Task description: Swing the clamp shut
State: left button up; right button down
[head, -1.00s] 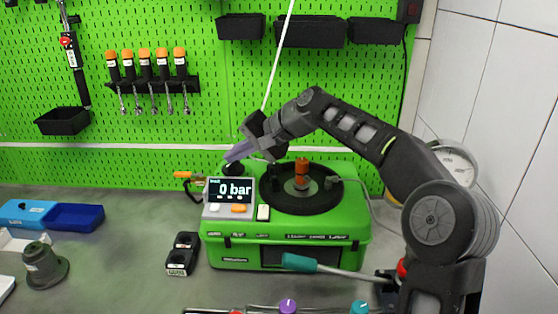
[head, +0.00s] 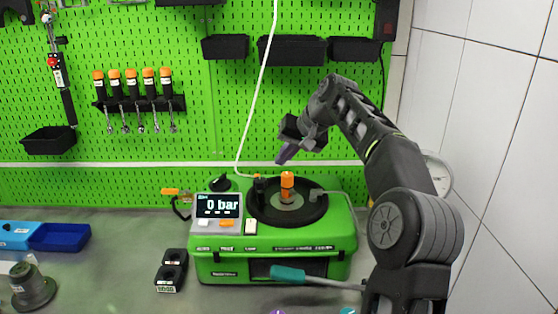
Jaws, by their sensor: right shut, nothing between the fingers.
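The green test bench (head: 290,268) stands on the grey worktop. A round black plate (head: 307,212) on its top carries an upright orange-topped part (head: 287,186) on a metal centre. A dark upright piece with a small orange tip (head: 260,190) stands at the plate's left edge. It looks like the clamp, but I cannot tell how far shut it is. My left gripper is not in view.
The display (head: 218,206) reads 0 bar. A teal-handled tool (head: 290,274) shows before the bench. A black block (head: 171,270) stands left of it and a blue tray (head: 60,237) farther left. A white hose (head: 258,85) hangs behind. White tiles (head: 480,150) bound the right.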

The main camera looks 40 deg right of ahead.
jog(key=p+x, duration=0.1)
jog(key=x, duration=0.7)
jog(key=shift+w+f+p, duration=0.2)
jog(key=shift+f+p, duration=0.1)
jog(key=shift+a, duration=0.1)
